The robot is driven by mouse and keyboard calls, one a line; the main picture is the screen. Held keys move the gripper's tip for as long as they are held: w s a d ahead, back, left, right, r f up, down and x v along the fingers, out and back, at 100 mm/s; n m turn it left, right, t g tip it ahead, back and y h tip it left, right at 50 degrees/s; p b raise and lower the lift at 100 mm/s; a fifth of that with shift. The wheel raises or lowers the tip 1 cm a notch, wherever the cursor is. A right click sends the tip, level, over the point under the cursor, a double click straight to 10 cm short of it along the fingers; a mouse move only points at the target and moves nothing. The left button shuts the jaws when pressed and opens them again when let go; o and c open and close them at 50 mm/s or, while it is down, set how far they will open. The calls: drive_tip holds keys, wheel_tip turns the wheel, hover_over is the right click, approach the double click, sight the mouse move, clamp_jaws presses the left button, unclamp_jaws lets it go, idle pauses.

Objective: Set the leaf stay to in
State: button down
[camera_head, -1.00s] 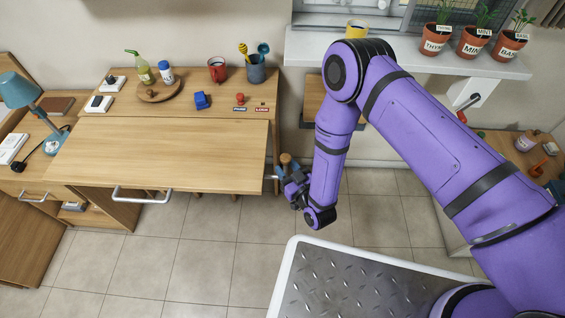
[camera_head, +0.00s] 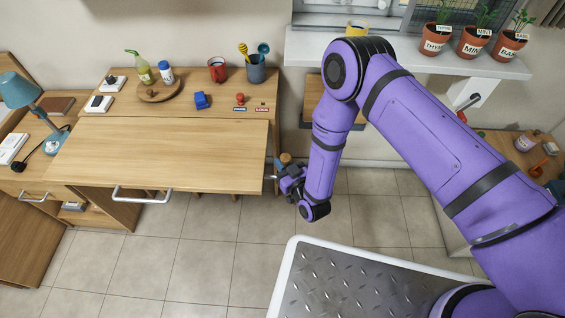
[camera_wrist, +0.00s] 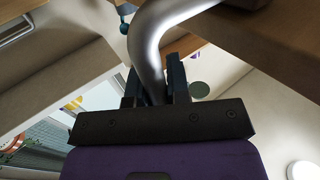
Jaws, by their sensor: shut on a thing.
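The wooden leaf (camera_head: 160,158) is up and roughly level in front of the desk. A grey metal bar, the leaf stay (camera_head: 271,178), shows at the leaf's right end, mostly hidden by the leaf and my gripper. My gripper (camera_head: 283,181) is just right of that end, low beside the leaf. In the wrist view my gripper (camera_wrist: 157,85) is shut on the curved grey bar of the stay (camera_wrist: 147,43), which runs between the fingers. Wood (camera_wrist: 275,35) shows above right, close to the bar. The stay's far end is hidden.
The desk top (camera_head: 120,110) behind holds a red mug (camera_head: 217,70), a blue cup (camera_head: 256,70), bottles and small items. A lamp (camera_head: 20,95) stands left. Tiled floor (camera_head: 200,250) is clear in front.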

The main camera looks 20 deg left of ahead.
drive_tip(key=w+a, duration=0.2)
drive_tip(key=w, duration=1)
drive_tip(key=w+a, duration=0.3)
drive_tip(key=w, duration=0.8)
drive_tip(key=shift+w+a, duration=0.3)
drive_tip(key=shift+w, duration=0.05)
drive_tip(key=shift+r, duration=0.1)
drive_tip(key=c, duration=1.1)
unclamp_jaws()
drive_tip(key=shift+w, duration=0.1)
drive_tip(key=s+d, duration=0.3)
drive_tip(key=s, duration=0.6)
drive_tip(key=s+d, duration=0.4)
drive_tip(key=s, duration=0.6)
drive_tip(key=s+d, duration=0.4)
drive_tip(key=s, duration=0.6)
drive_tip(key=shift+s+d, duration=0.2)
drive_tip(key=shift+d, duration=0.05)
